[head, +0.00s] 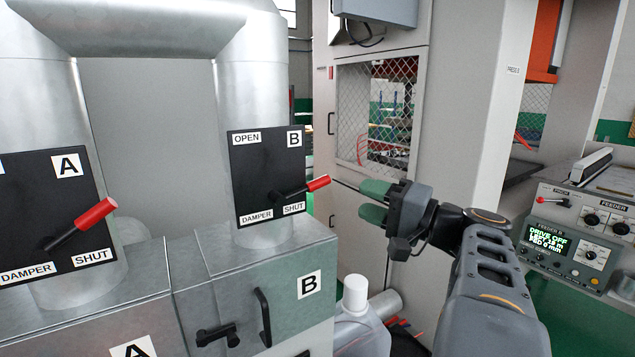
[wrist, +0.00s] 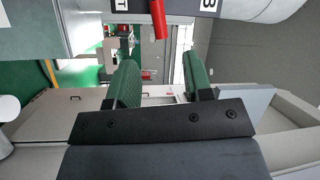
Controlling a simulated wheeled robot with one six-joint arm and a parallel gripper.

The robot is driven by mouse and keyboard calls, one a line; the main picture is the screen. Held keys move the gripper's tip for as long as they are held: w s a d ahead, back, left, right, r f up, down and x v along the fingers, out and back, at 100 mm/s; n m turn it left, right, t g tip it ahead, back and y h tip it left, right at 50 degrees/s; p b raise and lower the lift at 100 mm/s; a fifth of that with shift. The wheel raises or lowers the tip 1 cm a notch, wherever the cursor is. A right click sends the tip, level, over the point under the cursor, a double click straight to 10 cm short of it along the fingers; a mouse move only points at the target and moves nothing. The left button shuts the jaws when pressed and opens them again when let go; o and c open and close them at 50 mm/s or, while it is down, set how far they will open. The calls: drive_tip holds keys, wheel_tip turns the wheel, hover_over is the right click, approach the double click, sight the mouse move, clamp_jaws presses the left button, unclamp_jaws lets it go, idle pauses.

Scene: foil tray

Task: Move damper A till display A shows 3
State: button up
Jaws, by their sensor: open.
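Damper A's lever has a red handle (head: 94,214) on a black plate (head: 28,188) marked A, DAMPER and SHUT. The lever points up and to the right from its pivot, above the SHUT label. The plate's left side is cut off by the picture edge. Display A is not visible in either view. My gripper (head: 362,202) is open and empty, with green fingers, well to the right of damper A. It is just right of damper B's red handle (head: 318,183). In the wrist view, a red handle (wrist: 158,20) shows above the space between my fingers (wrist: 160,66).
Plate B (head: 262,160) is on the duct between damper A and my gripper. Grey cabinets with a black handle (head: 262,318) stand below. A white-capped jug (head: 357,320) stands at lower middle. A feeder panel (head: 565,240) with a lit screen is at right.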

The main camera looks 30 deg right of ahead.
sight(322, 185)
drive_tip(key=p+x, duration=0.2)
drive_tip(key=x, duration=0.9)
drive_tip(key=shift+w+a+p, duration=0.2)
drive_tip(key=shift+w+p, duration=0.05)
drive_tip(key=shift+p, duration=0.15)
drive_tip(key=shift+c, duration=0.3)
clamp_jaws()
